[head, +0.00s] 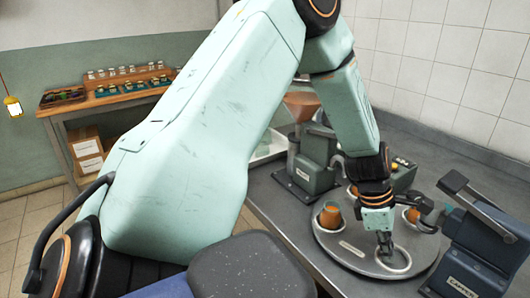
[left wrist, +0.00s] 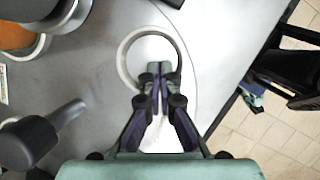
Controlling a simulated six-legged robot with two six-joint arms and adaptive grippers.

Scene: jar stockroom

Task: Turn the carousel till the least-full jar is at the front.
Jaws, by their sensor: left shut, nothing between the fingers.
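The carousel (head: 335,246) is a round grey metal disc on the counter, with a small pale label on its near side. An orange-brown jar (head: 330,216) stands on its left side; other orange-brown jars show partly behind my arm and at the right (head: 411,215). Their fill levels cannot be told. An empty metal ring (head: 408,264) is at the near right of the disc. My left gripper (head: 385,246) is shut and empty, pointing down at this ring. In the left wrist view its fingertips (left wrist: 160,72) appear within the ring's outline (left wrist: 123,62); contact cannot be told. My right gripper is not in view.
A grey machine lettered CAPPER (head: 478,252) stands close at the right of the carousel. A machine with a funnel (head: 302,105) stands behind left. A dark-knobbed lever (left wrist: 38,138) is at the lower left in the wrist view. A wooden shelf (head: 62,110) holds small jars far left.

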